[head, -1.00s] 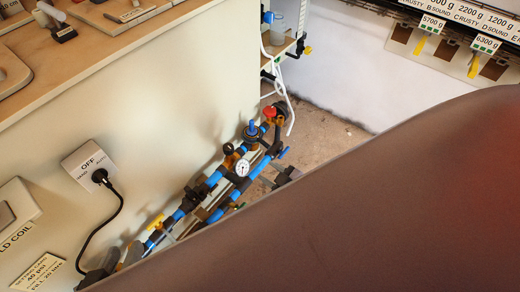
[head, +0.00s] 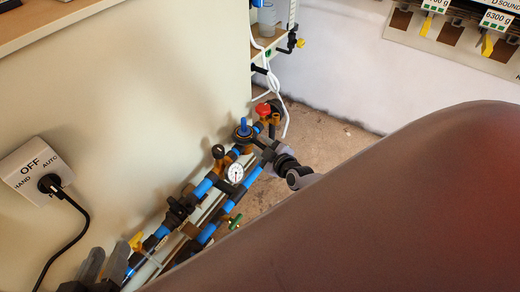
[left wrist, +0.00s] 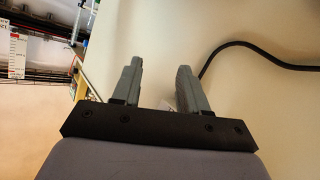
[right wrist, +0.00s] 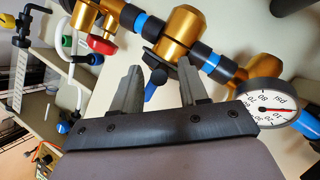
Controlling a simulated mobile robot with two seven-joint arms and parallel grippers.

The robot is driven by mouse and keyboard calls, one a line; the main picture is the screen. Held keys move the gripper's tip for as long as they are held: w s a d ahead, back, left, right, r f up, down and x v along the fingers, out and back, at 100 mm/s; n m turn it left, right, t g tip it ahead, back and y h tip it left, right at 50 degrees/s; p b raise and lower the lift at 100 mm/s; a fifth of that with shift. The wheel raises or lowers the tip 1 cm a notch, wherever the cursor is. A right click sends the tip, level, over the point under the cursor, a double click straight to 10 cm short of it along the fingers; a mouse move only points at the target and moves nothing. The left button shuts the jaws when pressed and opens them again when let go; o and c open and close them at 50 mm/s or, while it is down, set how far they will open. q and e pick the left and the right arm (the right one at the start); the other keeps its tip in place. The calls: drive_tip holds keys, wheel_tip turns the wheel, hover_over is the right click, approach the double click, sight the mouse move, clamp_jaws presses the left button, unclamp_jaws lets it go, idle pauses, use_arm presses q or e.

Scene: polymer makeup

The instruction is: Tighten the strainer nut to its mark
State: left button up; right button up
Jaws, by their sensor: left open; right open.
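A run of blue pipe with brass and black fittings (head: 207,187) goes along the cream panel. I cannot tell for sure which fitting is the strainer nut, and I make out no mark. My right gripper (head: 266,152) is at the pipework, right of the gauge (head: 235,172). In the right wrist view the open right gripper (right wrist: 160,68) faces a brass body (right wrist: 184,28) with a black part and a blue lever (right wrist: 154,86) beyond its fingertips; nothing is held. My left gripper (head: 105,252) is open and empty at the lower left, also in the left wrist view (left wrist: 158,66).
A switch box (head: 38,165) with a black plug and cord is on the panel at the left. A red knob (head: 263,109) and a blue-handled valve (head: 243,128) stand near the pipe's far end. My arm hides the lower right. Bare floor (head: 325,140) lies behind.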

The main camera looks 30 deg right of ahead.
drive_tip(key=shift+b+x, duration=0.35)
drive_tip(key=shift+x, duration=0.4)
use_arm(q)
drive_tip(key=shift+s+a+t, duration=0.1)
drive_tip(key=shift+a+t, duration=0.2)
drive_tip(key=shift+a, duration=0.15)
use_arm(e)
drive_tip(key=shift+w+f, duration=0.1)
drive_tip(key=shift+w, duration=0.05)
